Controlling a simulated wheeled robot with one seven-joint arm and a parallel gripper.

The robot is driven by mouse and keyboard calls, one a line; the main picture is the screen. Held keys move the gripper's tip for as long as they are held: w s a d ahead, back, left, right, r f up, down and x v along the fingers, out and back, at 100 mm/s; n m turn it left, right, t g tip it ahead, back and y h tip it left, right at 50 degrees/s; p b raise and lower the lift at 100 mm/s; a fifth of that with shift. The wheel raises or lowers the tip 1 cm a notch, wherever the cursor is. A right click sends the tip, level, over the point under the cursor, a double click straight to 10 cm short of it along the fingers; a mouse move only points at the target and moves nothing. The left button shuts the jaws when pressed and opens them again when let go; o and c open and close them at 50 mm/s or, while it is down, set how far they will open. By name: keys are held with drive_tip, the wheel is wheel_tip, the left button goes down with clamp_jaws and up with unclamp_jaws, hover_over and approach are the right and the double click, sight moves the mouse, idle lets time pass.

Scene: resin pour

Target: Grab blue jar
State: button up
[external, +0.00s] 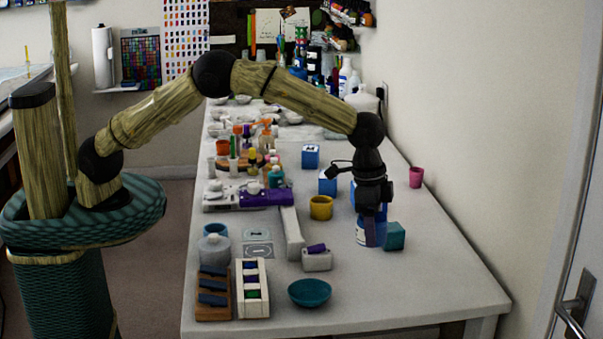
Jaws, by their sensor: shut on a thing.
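The blue jar (371,233) stands upright on the right part of the white table, with a pale label on its side. My gripper (370,212) points straight down over it and is shut on its upper part. The gripper hides the jar's top. The jar's bottom appears to be at table level; I cannot tell whether it is lifted.
A teal box (395,237) is close to the jar's right. A yellow cup (321,207) and blue boxes (327,182) stand to its left and behind. A teal bowl (309,292) is in front left. The table's front right (440,285) is clear.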

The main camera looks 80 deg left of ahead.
drive_tip(key=shift+r, duration=0.75)
